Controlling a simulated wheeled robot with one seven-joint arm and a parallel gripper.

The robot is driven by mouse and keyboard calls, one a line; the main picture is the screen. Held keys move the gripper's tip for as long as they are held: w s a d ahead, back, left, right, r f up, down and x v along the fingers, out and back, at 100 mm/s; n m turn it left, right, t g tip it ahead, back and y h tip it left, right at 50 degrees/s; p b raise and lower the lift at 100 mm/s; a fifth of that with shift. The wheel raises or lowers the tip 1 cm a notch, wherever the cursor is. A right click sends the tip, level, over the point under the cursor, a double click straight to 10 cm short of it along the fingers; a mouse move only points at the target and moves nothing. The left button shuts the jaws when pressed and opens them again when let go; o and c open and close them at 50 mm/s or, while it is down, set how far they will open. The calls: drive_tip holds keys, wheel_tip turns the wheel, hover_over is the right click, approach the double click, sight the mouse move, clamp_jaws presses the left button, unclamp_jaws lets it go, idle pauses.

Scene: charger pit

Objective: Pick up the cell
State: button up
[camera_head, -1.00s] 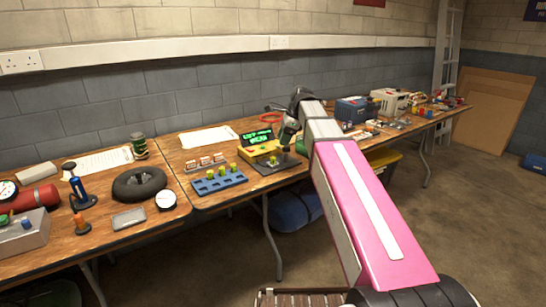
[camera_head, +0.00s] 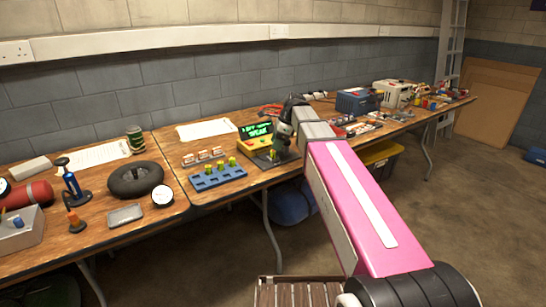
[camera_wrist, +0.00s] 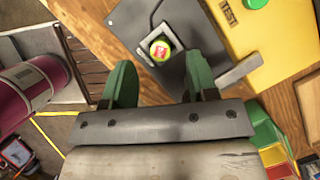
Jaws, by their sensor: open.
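In the wrist view a yellow-green cell (camera_wrist: 160,49) with a red mark on its end stands in a small metal cradle on a dark plate (camera_wrist: 133,22). It is seen end-on, just beyond my fingertips. My gripper (camera_wrist: 160,82) is open, its two green fingers apart and nothing between them. In the head view my gripper (camera_head: 283,137) hangs over the plate beside the yellow tester (camera_head: 247,142), whose green screen is lit. The plate is partly hidden by my gripper there. Several similar yellow-green cells (camera_head: 220,168) stand in a blue rack (camera_head: 205,183) to the left.
A white-and-orange labelled block row (camera_head: 203,158) lies behind the rack. A paper sheet (camera_head: 206,130) lies near the wall. A tyre (camera_head: 135,179) and gauge (camera_head: 162,196) are on the left table. A blue toolbox (camera_head: 357,101) stands farther right.

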sight(273, 151)
drive_tip(key=shift+x, duration=1.9)
clamp_jaws()
drive_tip(key=shift+r, duration=0.15)
